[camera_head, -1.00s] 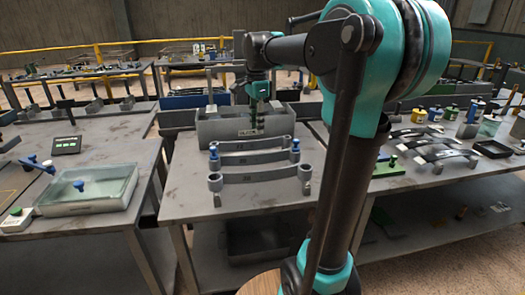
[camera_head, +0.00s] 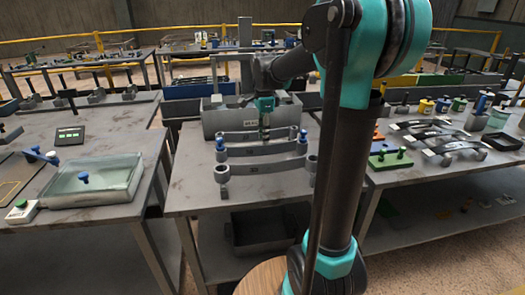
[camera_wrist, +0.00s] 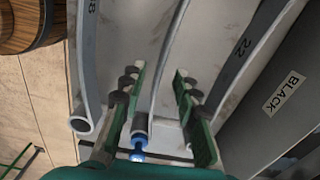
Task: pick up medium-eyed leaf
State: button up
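Three grey curved leaves lie across the middle table. The front leaf (camera_head: 262,168) has large eyes at its ends and shows at the left of the wrist view (camera_wrist: 88,60), marked 18. The middle leaf (camera_head: 250,151) has blue parts at its ends; in the wrist view (camera_wrist: 170,48) a blue-tipped pin is at its near end. The rear leaf (camera_head: 240,137) is marked 22 in the wrist view (camera_wrist: 240,55). My gripper (camera_head: 265,129) is over the leaves. In the wrist view its green fingers (camera_wrist: 159,72) are open on either side of the middle leaf; contact cannot be told.
A grey bin (camera_head: 215,122), labelled BLACK in the wrist view (camera_wrist: 285,93), stands close behind the rear leaf. A glass-like tray (camera_head: 95,182) is on the left table. Tools and dark bars (camera_head: 425,137) crowd the right table. The middle table's front strip is clear.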

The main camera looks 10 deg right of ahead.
aim_at(263, 147)
jog(key=shift+w+a+f, duration=0.1)
jog(key=shift+f, duration=2.55)
jog(key=shift+c, duration=0.5)
grip_shut()
